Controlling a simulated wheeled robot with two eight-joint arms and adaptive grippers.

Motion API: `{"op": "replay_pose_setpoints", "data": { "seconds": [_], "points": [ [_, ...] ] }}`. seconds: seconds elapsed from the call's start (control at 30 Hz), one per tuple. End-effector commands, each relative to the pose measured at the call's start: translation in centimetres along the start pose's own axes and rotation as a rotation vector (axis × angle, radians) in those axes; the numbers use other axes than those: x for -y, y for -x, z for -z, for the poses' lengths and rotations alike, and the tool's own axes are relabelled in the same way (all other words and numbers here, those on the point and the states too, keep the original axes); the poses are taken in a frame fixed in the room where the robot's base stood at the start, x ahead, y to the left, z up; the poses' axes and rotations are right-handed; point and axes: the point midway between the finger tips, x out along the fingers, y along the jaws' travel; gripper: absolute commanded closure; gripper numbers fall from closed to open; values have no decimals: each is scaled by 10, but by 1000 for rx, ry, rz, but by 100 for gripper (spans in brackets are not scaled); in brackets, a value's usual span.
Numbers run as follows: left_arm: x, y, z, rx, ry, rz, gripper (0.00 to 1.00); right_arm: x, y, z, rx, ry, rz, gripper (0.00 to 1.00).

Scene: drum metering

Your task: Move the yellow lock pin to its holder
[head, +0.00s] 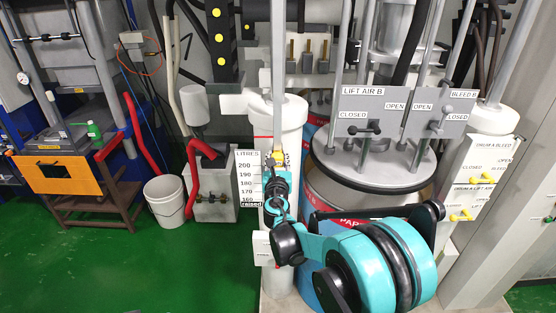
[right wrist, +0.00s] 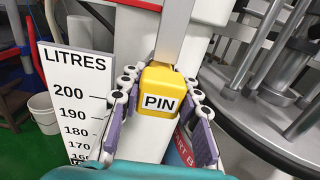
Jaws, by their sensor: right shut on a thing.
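The yellow lock pin, a block labelled PIN (right wrist: 158,92), sits between the fingers of my right gripper (right wrist: 162,100) in the right wrist view. The gripper is shut on it, one finger on each side. The pin is in front of a white post, at the foot of a grey upright bar. In the head view my right gripper (head: 275,175) is beside the litres scale, with a little of the yellow pin (head: 278,157) showing above it. I cannot make out which thing is the pin's holder. My left gripper is not in view.
The LITRES scale plate (head: 249,178) stands just left of the gripper. The drum lid (head: 372,170) with rods and the LIFT AIR B panel (head: 370,104) is close on the right. A valve panel with yellow handles (head: 470,185) is further right.

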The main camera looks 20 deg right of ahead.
Motion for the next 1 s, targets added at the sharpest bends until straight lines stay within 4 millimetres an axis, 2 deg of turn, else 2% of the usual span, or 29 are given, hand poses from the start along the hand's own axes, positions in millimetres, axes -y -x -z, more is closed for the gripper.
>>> {"op": "replay_pose_setpoints", "data": {
  "seconds": [1.0],
  "points": [
    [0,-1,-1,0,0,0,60,0,40,0,0,0,0,100]
  ]
}}
